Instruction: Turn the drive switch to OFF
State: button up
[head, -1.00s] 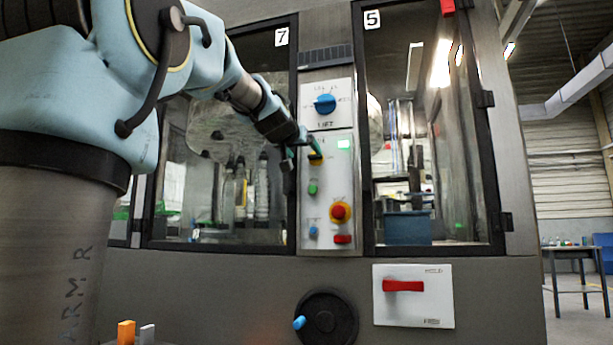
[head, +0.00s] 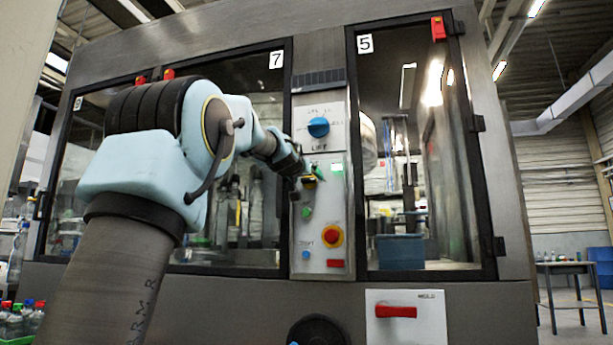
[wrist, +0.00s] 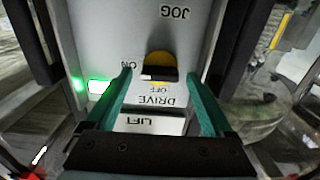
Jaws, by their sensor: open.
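The drive switch is a yellow disc with a black handle (wrist: 161,70) in the wrist view, on the grey control panel (wrist: 95,35). Its labels JOG, ON, OFF and DRIVE appear upside down there. The handle lies crosswise in the picture; which label it points to I cannot tell. My gripper (wrist: 157,78) is open, with one green finger on each side of the handle. Contact with the handle is not clear. In the head view the switch (head: 309,182) is small and partly covered by my gripper (head: 314,171).
The blue lift knob (head: 318,127) is above the switch. Glazed doors flank the panel. A red handle (head: 396,311) is at lower right.

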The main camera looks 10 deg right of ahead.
jog(key=c, duration=1.4)
